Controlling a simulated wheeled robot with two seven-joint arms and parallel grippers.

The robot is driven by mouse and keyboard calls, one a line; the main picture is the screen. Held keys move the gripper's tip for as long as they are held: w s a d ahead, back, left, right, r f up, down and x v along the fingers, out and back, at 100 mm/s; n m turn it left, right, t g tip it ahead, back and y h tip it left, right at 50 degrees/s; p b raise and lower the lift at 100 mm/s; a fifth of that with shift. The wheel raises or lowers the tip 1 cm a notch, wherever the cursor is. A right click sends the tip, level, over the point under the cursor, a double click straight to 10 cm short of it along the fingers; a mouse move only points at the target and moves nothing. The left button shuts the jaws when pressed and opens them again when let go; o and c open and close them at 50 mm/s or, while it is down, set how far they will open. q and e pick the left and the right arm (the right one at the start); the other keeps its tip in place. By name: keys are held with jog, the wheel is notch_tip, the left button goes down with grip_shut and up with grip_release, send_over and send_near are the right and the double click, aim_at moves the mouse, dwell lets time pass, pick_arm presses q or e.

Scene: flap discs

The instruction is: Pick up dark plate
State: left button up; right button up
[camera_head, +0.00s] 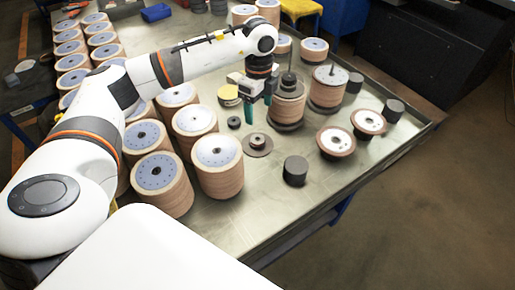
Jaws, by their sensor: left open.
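My left gripper (259,101) is open, with its teal fingertips pointing down over the metal table (300,222). A flat dark plate (268,150) lies on the table, a little below and to the right of the fingertips in the picture. A smaller dark ring (234,122) lies to the left of the fingertips. Nothing shows between the fingers. I cannot tell for sure which of these is the task's dark plate. My right gripper is not in view.
Tall disc stacks (219,170) stand left of the plate. A stack on a spindle (287,104) stands close right of the gripper. Two white-topped discs (336,142) and a dark cylinder (295,171) are further right. The table's front right is clear.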

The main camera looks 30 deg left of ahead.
pick_arm(q)
jog(key=p, duration=0.2)
send_over(257, 135)
jog(key=s+d, duration=0.1)
jog(key=f, duration=0.6)
jog(key=shift+s+d+f, duration=0.15)
jog(key=shift+d+f, duration=0.05)
jog(key=shift+f, duration=0.1)
jog(key=shift+f+p, duration=0.4)
jog(key=shift+f, duration=0.2)
jog(key=f, duration=0.1)
jog(key=f+p, duration=0.1)
jog(key=f, duration=0.1)
jog(key=shift+a+f, duration=0.2)
jog(key=shift+f, duration=0.45)
jog(key=shift+r, duration=0.1)
jog(key=c, duration=1.4)
jog(key=shift+o, duration=0.2)
